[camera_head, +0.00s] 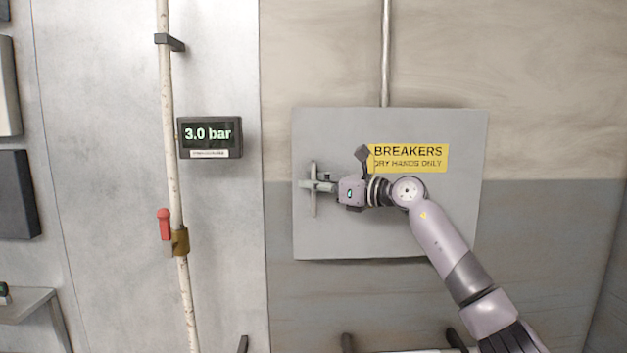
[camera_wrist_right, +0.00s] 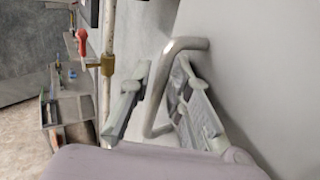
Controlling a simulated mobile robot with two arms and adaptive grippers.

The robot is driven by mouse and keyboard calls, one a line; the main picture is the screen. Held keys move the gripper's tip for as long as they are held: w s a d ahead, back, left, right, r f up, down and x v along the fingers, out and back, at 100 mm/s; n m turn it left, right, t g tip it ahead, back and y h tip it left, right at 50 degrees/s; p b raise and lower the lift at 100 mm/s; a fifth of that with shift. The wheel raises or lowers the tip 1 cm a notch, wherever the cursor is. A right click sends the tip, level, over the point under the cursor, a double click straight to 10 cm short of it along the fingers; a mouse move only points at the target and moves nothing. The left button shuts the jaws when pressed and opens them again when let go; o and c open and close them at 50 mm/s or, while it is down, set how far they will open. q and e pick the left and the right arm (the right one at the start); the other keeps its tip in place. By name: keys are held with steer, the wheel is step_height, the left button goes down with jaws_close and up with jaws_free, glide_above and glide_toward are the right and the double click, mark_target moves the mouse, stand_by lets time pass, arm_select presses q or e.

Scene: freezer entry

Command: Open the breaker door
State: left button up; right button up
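The grey breaker door (camera_head: 390,235) is a flat panel on the wall with a yellow BREAKERS label (camera_head: 420,157); it looks closed. Its upright bar handle (camera_head: 313,205) is near the left edge. My right gripper (camera_head: 322,186) is at the handle, reaching in from the right. In the right wrist view the metal handle (camera_wrist_right: 160,85) stands between the two fingers of my right gripper (camera_wrist_right: 157,92). The fingers are spread, and a gap shows beside the bar; I cannot tell whether either finger touches it. My left gripper is not in view.
Left of the door, a pale vertical pipe (camera_head: 167,110) carries a red-handled valve (camera_head: 165,225) and a display reading 3.0 bar (camera_head: 210,135). A conduit (camera_head: 386,50) runs above the door. A shelf (camera_head: 25,305) is at the lower left.

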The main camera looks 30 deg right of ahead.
jaws_close()
stand_by(0.7)
